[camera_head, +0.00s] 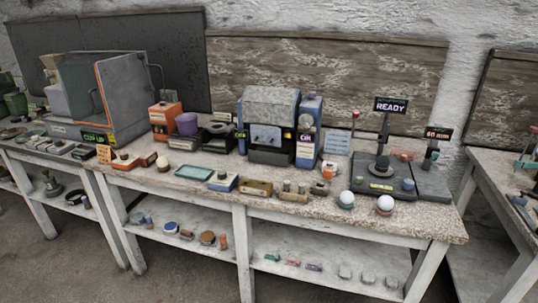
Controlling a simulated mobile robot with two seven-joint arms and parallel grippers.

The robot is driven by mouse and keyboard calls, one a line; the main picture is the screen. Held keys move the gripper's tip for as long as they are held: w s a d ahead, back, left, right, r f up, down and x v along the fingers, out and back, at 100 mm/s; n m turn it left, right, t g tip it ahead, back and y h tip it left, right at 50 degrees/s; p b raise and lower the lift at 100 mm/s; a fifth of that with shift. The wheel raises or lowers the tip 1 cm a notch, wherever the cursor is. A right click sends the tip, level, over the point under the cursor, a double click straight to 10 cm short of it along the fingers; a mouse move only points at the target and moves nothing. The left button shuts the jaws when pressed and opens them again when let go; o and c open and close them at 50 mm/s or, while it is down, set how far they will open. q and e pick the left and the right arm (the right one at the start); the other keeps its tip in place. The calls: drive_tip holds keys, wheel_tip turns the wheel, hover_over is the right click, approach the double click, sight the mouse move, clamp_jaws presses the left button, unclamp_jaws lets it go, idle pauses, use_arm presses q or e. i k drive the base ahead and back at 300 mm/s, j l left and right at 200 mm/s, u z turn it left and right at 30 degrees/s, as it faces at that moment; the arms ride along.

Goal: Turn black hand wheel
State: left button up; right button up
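No part clearly reads as a black hand wheel at this size. A dark round ring (217,128) lies on a black box left of the grey-and-blue machine; I cannot tell if it is a wheel. A black device (405,190) at the right end of the bench carries a dark round part with an upright stem (382,165), under a sign (391,105) reading READY. Two white plaster spheres, one on the left (346,197) and one on the right (385,202), sit on small holders in front of it. Neither of my grippers is in view.
The long bench (450,228) is crowded. A grey cabinet (125,95) stands at left, a grey-and-blue machine (270,115) mid-bench. A teal tray (194,173) and small blocks line the front. The lower shelf (330,250) holds small parts. Another table (500,165) stands at right. Floor in front is clear.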

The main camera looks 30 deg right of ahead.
sight(306, 119)
drive_tip(key=z, duration=1.25)
